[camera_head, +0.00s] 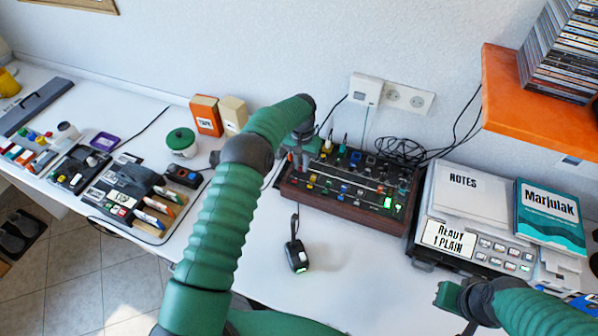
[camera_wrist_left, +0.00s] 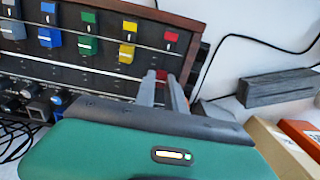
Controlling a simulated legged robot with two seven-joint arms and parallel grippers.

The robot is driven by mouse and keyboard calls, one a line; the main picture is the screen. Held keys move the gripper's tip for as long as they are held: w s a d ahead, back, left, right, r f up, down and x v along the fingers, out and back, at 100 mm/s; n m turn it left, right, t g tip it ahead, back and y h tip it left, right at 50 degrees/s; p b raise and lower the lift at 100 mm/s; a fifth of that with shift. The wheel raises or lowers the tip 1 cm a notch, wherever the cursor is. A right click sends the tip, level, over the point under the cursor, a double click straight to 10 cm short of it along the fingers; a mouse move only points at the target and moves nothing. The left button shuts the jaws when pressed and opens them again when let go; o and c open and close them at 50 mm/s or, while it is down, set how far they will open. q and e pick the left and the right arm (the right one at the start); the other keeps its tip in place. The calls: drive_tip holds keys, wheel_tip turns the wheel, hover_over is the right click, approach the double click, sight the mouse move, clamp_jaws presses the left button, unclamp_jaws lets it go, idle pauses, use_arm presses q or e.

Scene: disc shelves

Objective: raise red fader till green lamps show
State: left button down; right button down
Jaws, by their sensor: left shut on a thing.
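The mixer (camera_head: 345,200) is a dark box with a wooden rim against the wall. In the left wrist view its panel (camera_wrist_left: 75,70) carries blue, green, yellow and red colour patches, with fader caps below. My left gripper (camera_head: 300,163) is over the mixer's left end. In the left wrist view my left gripper (camera_wrist_left: 163,80) is shut on the red fader (camera_wrist_left: 162,75), whose cap is mostly hidden between the fingers. A bright green lamp (camera_head: 387,203) glows at the mixer's right front. My right gripper (camera_head: 462,302) is low at the right, its jaws unclear.
A black device (camera_head: 297,256) on a cord lies in front of the mixer. A grey case with notes (camera_head: 470,190) stands to its right, below an orange shelf (camera_head: 510,95). A green-lidded jar (camera_head: 181,142) and an orange box (camera_head: 206,115) stand to the left.

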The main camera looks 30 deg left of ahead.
sight(301, 165)
use_arm(q)
drive_tip(key=shift+w+a+r, duration=0.15)
drive_tip(key=shift+w+a, duration=0.05)
drive_tip(key=shift+w, duration=0.2)
drive_tip(key=c, duration=1.7)
unclamp_jaws()
drive_tip(key=shift+c, duration=0.2)
drive_tip(key=shift+o, duration=0.3)
drive_tip(key=shift+s+d+r, duration=0.1)
drive_tip(key=shift+s, duration=0.15)
wheel_tip(301, 165, up, 17)
